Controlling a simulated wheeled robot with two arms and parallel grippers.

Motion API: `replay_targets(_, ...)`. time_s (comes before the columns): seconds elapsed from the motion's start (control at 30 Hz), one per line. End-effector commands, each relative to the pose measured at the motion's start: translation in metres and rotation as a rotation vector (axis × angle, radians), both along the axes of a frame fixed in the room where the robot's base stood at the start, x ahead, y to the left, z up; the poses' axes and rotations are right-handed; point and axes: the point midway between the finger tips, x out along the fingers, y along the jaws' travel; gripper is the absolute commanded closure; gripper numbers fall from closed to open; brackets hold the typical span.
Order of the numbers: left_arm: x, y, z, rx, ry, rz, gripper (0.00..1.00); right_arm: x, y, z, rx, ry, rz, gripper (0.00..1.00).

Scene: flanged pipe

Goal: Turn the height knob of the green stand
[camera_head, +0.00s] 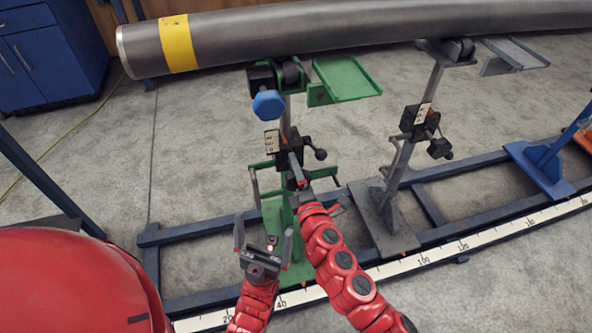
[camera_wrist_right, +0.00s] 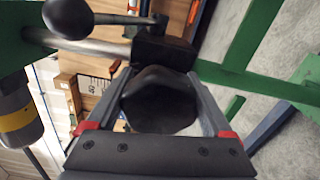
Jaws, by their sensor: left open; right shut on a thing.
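The green stand (camera_head: 342,82) stands in the middle of the head view under the pipe, with a black clamp block partway up its post. A black lobed height knob (camera_wrist_right: 160,98) sits between the fingers of my right gripper (camera_wrist_right: 165,110) in the right wrist view, and the fingers are shut on it. In the head view my right gripper (camera_head: 296,172) reaches up to the clamp block and hides the knob. My left gripper (camera_head: 264,240) is open and empty, low in front of the stand's green base. A black ball handle (camera_head: 320,154) sticks out right of the clamp block; it also shows in the right wrist view (camera_wrist_right: 68,16).
A long steel pipe (camera_head: 290,36) with a yellow band lies across the top. A blue hex knob (camera_head: 268,103) sits near the stand's top. A grey stand (camera_head: 398,205) is to the right. A blue rail with a scale (camera_head: 420,262) runs along the floor.

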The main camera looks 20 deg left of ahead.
Motion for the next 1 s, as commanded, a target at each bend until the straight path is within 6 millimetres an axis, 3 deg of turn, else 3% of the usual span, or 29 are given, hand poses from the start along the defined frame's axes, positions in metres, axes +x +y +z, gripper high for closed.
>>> replay_targets(0.3,0.0000,0.0000,0.0013,0.000,0.000,0.000,0.00,0.0001,-0.0008,-0.0010,-0.093,-0.060,-0.002,0.70)
replay_targets(0.83,0.0000,0.0000,0.0015,0.000,0.000,0.000,0.00,0.0000,-0.0007,-0.0012,-0.109,-0.070,-0.001,0.70)
replay_targets(0.87,0.0000,0.0000,0.0015,0.000,0.000,0.000,0.00,0.0000,-0.0008,-0.0012,-0.109,-0.070,-0.001,0.09)
replay_targets(0.9,0.0000,0.0000,0.0015,0.000,0.000,0.000,0.00,0.0000,-0.0007,-0.0011,-0.109,-0.070,-0.001,0.02)
replay_targets(1.0,0.0000,0.0000,0.0015,0.000,0.000,0.000,0.00,0.0000,-0.0005,-0.0007,-0.109,-0.071,-0.001,0.00)
